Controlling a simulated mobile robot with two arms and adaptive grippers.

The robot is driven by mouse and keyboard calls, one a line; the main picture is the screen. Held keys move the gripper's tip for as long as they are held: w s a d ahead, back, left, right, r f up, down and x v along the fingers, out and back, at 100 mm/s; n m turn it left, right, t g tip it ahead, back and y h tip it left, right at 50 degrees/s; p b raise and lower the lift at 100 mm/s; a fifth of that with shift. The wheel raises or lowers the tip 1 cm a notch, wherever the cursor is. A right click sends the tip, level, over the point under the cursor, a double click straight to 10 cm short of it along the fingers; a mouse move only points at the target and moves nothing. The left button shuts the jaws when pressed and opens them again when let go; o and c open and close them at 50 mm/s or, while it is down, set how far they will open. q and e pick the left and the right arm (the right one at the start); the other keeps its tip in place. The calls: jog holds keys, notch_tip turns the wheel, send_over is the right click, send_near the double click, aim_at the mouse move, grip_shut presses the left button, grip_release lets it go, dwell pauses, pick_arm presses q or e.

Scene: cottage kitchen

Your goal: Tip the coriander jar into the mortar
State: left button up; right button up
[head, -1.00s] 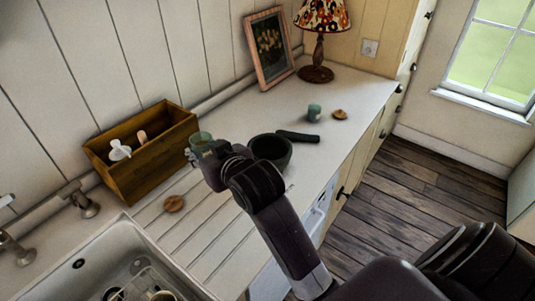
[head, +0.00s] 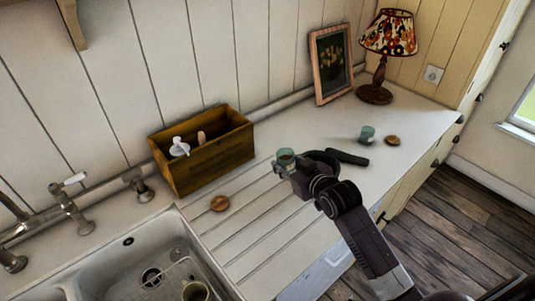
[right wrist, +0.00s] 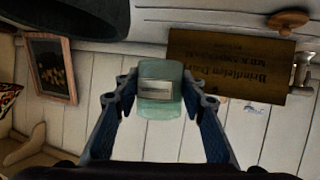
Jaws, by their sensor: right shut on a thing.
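A small greenish glass jar (head: 286,157) is held in my right gripper (head: 287,168) above the counter. In the right wrist view the jar (right wrist: 160,92) sits between both fingers, its pale label too small to read. I cannot tell whether it is tilted. The dark mortar (head: 326,157) is just right of the jar, mostly hidden behind my gripper and wrist. Its dark side (right wrist: 80,22) shows at the top left of the right wrist view. My left gripper is not in view.
A dark pestle (head: 347,157) lies beside the mortar. Another green jar (head: 367,135) and a wooden lid (head: 392,140) stand farther right. A wooden crate (head: 212,165) is at the wall, a second lid (head: 220,203) before it. The sink (head: 130,265) is front left.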

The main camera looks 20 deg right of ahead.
pick_arm(q)
jog(key=shift+b, duration=0.6)
pick_arm(e)
jog(key=d+n+h, duration=0.6)
jog(key=d, duration=0.9)
jog(key=shift+s+d+n+h, duration=0.2)
jog(key=shift+d+n+h, duration=0.1)
jog(key=shift+d+h, duration=0.1)
pick_arm(q)
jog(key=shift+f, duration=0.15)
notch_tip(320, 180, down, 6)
jog(key=b, duration=0.6)
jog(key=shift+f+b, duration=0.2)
jog(key=shift+b, duration=0.15)
pick_arm(e)
jog(key=shift+a+f+n+t+h, duration=0.2)
jog(key=shift+n+h, duration=0.35)
jog(key=shift+n, duration=0.4)
jog(key=shift+a+f+n+t+h, duration=0.15)
jog(key=shift+f+n+h, duration=0.15)
jog(key=shift+n+h, duration=0.45)
